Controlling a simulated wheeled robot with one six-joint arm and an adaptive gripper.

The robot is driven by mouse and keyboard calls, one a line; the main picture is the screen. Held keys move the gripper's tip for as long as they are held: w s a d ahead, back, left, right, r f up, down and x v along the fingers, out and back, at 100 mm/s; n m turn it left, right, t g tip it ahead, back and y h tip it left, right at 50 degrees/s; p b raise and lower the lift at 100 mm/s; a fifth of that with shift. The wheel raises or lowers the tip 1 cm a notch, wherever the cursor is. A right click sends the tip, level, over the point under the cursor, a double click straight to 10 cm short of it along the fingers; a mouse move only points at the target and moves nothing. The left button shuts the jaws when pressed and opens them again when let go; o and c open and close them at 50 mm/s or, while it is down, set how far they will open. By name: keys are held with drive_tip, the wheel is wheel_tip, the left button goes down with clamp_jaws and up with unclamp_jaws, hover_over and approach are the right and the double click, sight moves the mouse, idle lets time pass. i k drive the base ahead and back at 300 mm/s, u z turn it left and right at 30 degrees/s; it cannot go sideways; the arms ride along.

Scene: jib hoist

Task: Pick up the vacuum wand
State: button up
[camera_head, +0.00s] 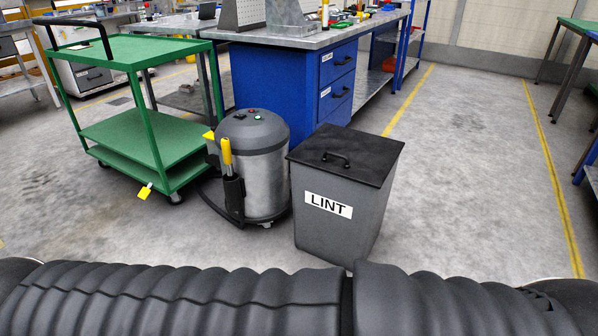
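The vacuum wand (227,152) has a yellow handle and stands upright in a black holder on the front left of the vacuum. The vacuum (266,180) is a grey and silver canister with a dark grey domed top, a red and a green button, and a black base. A black hose (212,203) curves beside its left side. The lower part of the wand is hidden in the holder. My gripper is not in view.
A grey bin marked LINT (335,225) with a closed black lid stands close right of the vacuum. A green cart (128,122) stands at left. A blue workbench (275,88) is behind. Open floor (460,190) lies at right. My own dark ribbed part crosses the bottom.

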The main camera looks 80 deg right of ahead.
sight(225, 145)
drive_tip(key=z, duration=1.5)
drive_tip(key=i, duration=1)
